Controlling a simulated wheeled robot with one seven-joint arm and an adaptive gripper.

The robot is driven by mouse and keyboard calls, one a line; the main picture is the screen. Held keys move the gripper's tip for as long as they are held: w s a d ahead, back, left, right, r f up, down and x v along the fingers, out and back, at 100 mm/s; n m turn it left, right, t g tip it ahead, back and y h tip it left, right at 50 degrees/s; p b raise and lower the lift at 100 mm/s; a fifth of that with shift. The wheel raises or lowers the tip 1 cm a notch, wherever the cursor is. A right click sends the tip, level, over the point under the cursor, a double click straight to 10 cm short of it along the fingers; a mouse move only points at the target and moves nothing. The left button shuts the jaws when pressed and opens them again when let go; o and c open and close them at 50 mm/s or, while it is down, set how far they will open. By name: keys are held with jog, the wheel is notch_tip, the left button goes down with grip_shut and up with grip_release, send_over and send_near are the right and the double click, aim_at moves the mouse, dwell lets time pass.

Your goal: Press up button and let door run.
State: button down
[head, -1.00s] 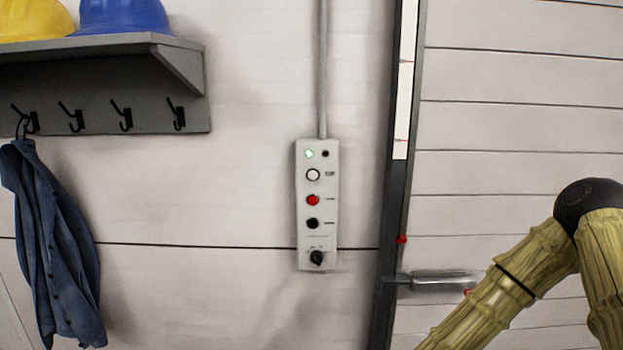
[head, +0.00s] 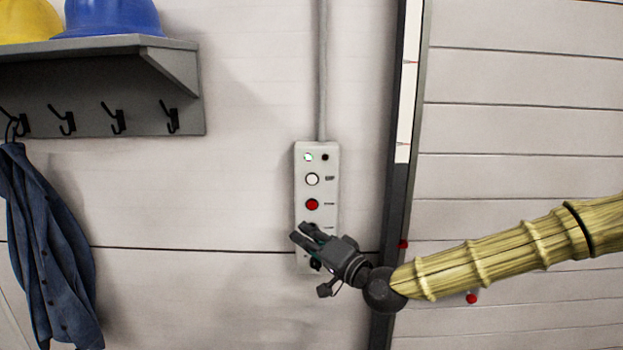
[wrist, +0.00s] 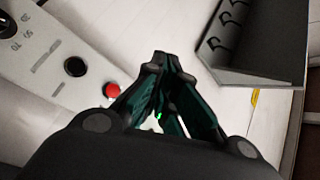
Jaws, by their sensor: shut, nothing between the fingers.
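A pale control box (head: 301,192) hangs on the wall in the head view. It has a white button (head: 312,179) at the top and a red button (head: 312,204) below it. My gripper (head: 297,234) is shut and empty in front of the lower part of the box, hiding the black button and most of the knob. In the wrist view the box (wrist: 48,88) lies at the left, with a black button (wrist: 75,67) and the red button (wrist: 112,90). The closed fingertips (wrist: 162,58) show right of the red button; the white button is hidden there. The panelled door (head: 520,130) is at the right.
A grey shelf (head: 130,43) with hooks and helmets is at the upper left, with a blue jacket (head: 45,235) hanging below. A dark door post (head: 395,190) stands between box and door. The wall between jacket and box is clear.

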aim_at(312, 180)
notch_tip(312, 180, up, 7)
jog(key=w+d+t+y, duration=0.1)
jog(key=shift+w+d, duration=0.2)
jog(key=shift+w, duration=0.1)
jog(key=shift+w+a+f, duration=0.1)
jog(key=shift+w, duration=0.05)
jog(key=shift+w+b, duration=0.3)
jog(key=shift+w, duration=4)
jog(key=shift+w+f+b, duration=0.1)
jog(key=shift+w+b, duration=0.15)
jog(key=shift+b, duration=0.15)
